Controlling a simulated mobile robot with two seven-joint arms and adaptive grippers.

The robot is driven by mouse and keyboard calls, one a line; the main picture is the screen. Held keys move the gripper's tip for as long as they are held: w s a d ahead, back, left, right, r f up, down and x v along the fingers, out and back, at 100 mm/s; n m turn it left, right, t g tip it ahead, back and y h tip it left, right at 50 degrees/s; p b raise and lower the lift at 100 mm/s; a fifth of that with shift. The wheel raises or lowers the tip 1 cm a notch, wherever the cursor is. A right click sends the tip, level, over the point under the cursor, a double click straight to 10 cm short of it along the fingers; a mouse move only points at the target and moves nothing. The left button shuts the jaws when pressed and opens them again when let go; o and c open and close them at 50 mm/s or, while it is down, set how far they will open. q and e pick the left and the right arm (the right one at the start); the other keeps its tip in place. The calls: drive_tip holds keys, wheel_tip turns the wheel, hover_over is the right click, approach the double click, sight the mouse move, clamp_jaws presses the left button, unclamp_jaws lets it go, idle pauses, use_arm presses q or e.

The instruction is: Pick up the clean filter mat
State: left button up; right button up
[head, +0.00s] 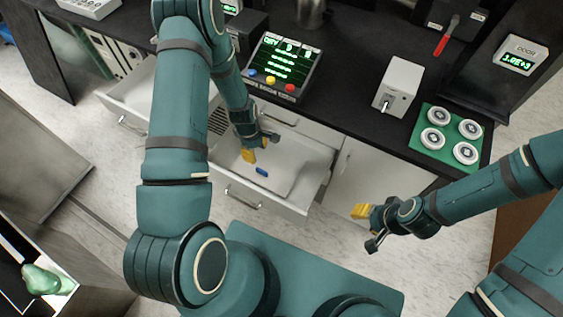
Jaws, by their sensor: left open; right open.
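A pale, flat filter mat (284,180) appears to lie in the open drawer (268,203) in the middle of the head view. A small blue piece (262,171) shows on it; I cannot tell if it is a tab of the mat. My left gripper (260,148) is open and empty above the drawer, just above the blue piece in the picture. My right gripper (366,229) is open and empty, to the right of the drawer and over the floor.
A black counter (335,115) runs behind the drawer. It carries a control panel (283,68) with coloured buttons, a grey box (399,85) and a green tray (446,117) with several round white pieces. Another drawer (130,100) stands open at left. A green object (42,279) lies lower left.

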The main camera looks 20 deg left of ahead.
sight(261, 170)
use_arm(q)
drive_tip(key=f, duration=0.2)
drive_tip(key=f+b, duration=0.1)
drive_tip(key=f, duration=0.5)
drive_tip(key=shift+s+d+f+b, duration=0.15)
drive_tip(key=shift+s+d+b, duration=0.05)
drive_tip(key=shift+d+b, duration=0.2)
drive_tip(key=shift+d+f+b, duration=0.2)
drive_tip(key=shift+f+b, duration=0.2)
drive_tip(key=shift+f, duration=0.95)
drive_tip(key=shift+d+f+b, duration=0.15)
drive_tip(key=shift+f+b, duration=0.2)
drive_tip(key=shift+f, duration=0.95)
drive_tip(key=shift+o, duration=0.3)
clamp_jaws()
